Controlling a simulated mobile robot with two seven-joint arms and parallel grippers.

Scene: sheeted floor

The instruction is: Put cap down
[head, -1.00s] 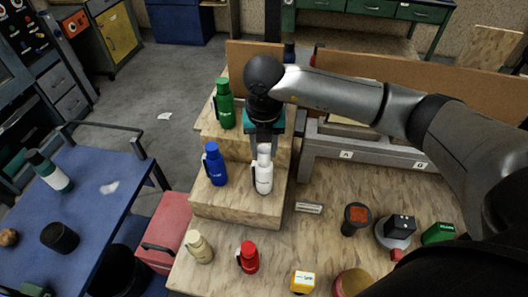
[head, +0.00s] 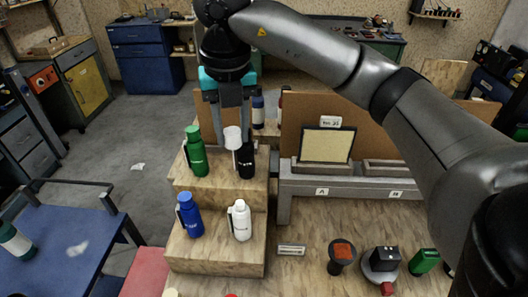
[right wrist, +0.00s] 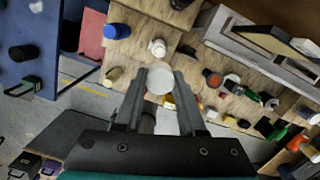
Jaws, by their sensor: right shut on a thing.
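My right gripper (head: 229,133) is shut on a white cap (head: 232,138), which it holds in the air over the stepped wooden stand. In the right wrist view the cap (right wrist: 160,78) shows as a pale round piece between the fingertips. In the head view the cap appears just left of a black bottle (head: 246,162) on the upper step; I cannot tell whether they touch. A green bottle (head: 196,152) stands on that step at the left. A blue bottle (head: 189,216) and a white bottle (head: 241,222) stand upright on the lower step.
A dark blue bottle (head: 258,112) stands behind at the top. A grey rack (head: 300,187) with a framed panel (head: 326,145) is right of the stand. Small items, including a green block (head: 424,261), sit on the bench. A blue table (head: 70,240) is at left.

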